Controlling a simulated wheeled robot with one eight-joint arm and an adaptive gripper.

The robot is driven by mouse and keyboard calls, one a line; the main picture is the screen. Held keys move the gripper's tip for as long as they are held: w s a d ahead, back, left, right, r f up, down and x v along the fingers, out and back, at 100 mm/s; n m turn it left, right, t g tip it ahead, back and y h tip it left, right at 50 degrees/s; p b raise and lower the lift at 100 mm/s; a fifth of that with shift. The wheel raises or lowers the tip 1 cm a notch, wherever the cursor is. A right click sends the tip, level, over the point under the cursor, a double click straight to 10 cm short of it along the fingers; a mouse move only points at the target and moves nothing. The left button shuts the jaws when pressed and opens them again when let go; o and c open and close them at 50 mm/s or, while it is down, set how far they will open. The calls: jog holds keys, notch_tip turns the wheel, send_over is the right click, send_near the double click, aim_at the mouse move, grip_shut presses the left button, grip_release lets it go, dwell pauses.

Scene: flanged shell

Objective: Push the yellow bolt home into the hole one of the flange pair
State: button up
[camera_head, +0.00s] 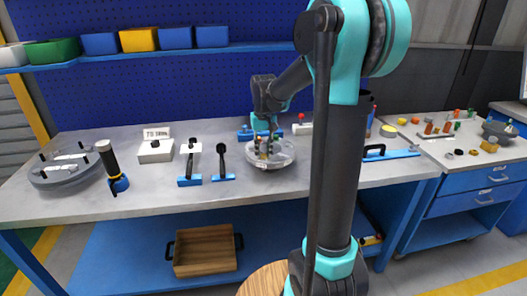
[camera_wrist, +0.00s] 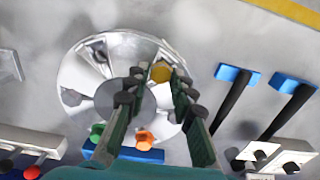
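The yellow bolt (camera_wrist: 160,71) shows its head over the flange pair, between my fingertips in the wrist view. The flange pair is a round grey metal disc with a raised middle; it shows in the wrist view (camera_wrist: 80,75) and on the workbench in the head view (camera_head: 285,160). My gripper (camera_wrist: 159,75) is over the disc with its fingers apart, one on each side of the bolt head. A gap shows between the fingertips and the head, so it looks open. It also shows in the head view (camera_head: 264,138). The bolt's shank and hole one are hidden.
A blue rack (camera_wrist: 125,153) with an orange bolt (camera_wrist: 144,138) and a green bolt (camera_wrist: 97,132) stands beside the disc. The bench front is mostly clear.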

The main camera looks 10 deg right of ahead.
aim_at(264, 155)
jog(key=shift+o, duration=1.4)
notch_tip(264, 155, up, 12)
jog(key=s+d+f+t, duration=0.2)
jog(key=s+f, duration=0.9)
jog(key=s+d+f+t, duration=0.2)
jog(key=s+f, duration=0.9)
jog(key=shift+f, duration=0.3)
